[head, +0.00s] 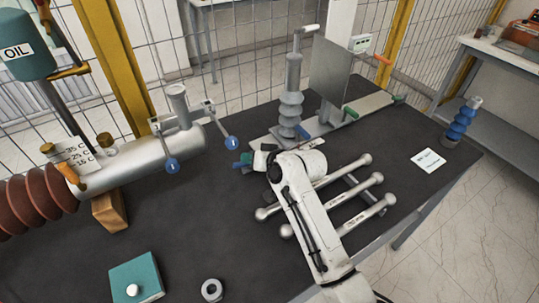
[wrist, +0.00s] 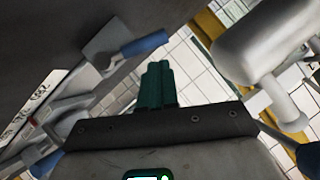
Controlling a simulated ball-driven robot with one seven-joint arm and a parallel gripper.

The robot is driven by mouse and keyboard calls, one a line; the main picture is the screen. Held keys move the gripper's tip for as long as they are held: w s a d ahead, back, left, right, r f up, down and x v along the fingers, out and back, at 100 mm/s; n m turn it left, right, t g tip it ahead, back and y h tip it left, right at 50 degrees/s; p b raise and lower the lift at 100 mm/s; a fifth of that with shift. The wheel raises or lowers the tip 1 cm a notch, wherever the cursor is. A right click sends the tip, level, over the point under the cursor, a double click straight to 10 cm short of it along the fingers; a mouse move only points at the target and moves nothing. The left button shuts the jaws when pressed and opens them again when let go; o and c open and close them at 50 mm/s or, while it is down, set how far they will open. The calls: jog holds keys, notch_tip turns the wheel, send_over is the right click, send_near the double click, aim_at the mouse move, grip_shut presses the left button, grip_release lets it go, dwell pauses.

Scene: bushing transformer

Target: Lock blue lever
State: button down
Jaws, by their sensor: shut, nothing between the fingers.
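My gripper (wrist: 158,85) shows its dark green fingers together and empty in the wrist view. In the head view its fingertips (head: 244,160) are left of my white wrist, low over the dark table beside the grey fixture. A blue lever (wrist: 145,43) on a grey plate lies just ahead and left of the fingers in the wrist view, apart from them in the picture. In the head view, a blue handle (head: 301,132) shows at the foot of the grey ribbed insulator (head: 291,95). I cannot tell whether these are the same lever, or whether it is locked.
A silver cylinder (head: 140,160) with two round blue knobs (head: 172,166) lies left of my gripper. Silver rods (head: 350,205) lie under and right of my arm. A green handle (head: 350,112) is behind.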

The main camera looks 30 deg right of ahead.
jog(key=w+r+v, duration=0.1)
jog(key=r+v, duration=0.1)
jog(key=v, duration=0.9)
jog(key=shift+s+a+b, duration=0.2)
jog(key=shift+s+b, duration=0.05)
jog(key=shift+b, duration=0.2)
jog(key=shift+a, duration=0.15)
